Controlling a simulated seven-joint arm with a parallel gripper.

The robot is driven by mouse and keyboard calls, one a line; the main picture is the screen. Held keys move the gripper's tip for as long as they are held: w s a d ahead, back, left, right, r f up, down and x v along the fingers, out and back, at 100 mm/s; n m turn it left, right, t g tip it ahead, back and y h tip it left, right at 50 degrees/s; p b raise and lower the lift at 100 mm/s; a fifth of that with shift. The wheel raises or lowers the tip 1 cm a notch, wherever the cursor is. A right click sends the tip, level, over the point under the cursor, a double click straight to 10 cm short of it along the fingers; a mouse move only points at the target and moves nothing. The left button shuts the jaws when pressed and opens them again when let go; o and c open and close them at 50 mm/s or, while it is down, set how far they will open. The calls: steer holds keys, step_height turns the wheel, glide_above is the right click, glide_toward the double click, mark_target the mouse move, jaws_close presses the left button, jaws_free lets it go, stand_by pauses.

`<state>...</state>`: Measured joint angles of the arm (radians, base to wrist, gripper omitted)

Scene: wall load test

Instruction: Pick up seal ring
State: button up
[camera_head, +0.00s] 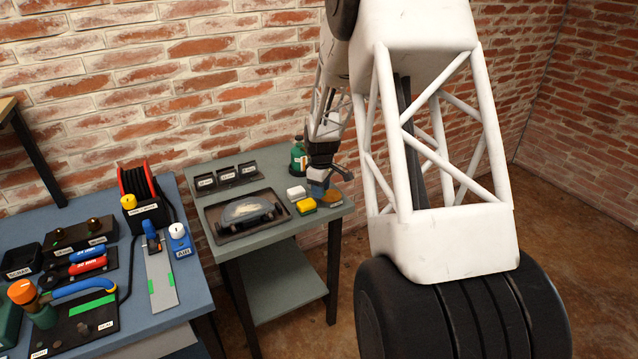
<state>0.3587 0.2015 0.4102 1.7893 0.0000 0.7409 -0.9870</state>
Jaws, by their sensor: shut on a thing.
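My gripper (320,180) is low over the right end of the small grey-green table (262,256). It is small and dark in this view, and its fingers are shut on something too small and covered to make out. A blue piece (318,189) shows right at the fingers; I cannot tell whether it is held or stands behind. A brown-orange round item (332,197) lies just right of the fingers. I cannot clearly pick out a seal ring anywhere, and my arm hides part of the table's right end.
A blue bench (186,290) crowded with tools stands left. A brick wall is close behind.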

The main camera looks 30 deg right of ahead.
steer(key=shift+s+a+r, duration=0.1)
steer(key=shift+s+a, duration=0.2)
steer(key=shift+s, duration=0.6)
steer(key=shift+a, duration=0.1)
steer(key=w+a+r+n, duration=0.1)
steer(key=w+a+n, duration=0.1)
steer(key=a, duration=1.7)
steer(key=w+a+r+n, duration=0.1)
steer(key=a, duration=1.9)
steer(key=s+a+n, duration=0.1)
steer(key=s+a, duration=0.4)
steer(key=a, duration=0.5)
steer(key=s+a+r+n, duration=0.1)
steer(key=s+a, duration=0.4)
steer(key=a, duration=0.6)
steer(key=s+a+n, duration=0.1)
steer(key=s+a, duration=0.3)
steer(key=a, duration=0.7)
steer(key=shift+s+a+r, duration=0.15)
steer(key=shift+s+r, duration=0.1)
steer(key=shift+s, duration=0.15)
steer(key=shift+f, duration=0.15)
steer(key=shift+f, duration=2.3)
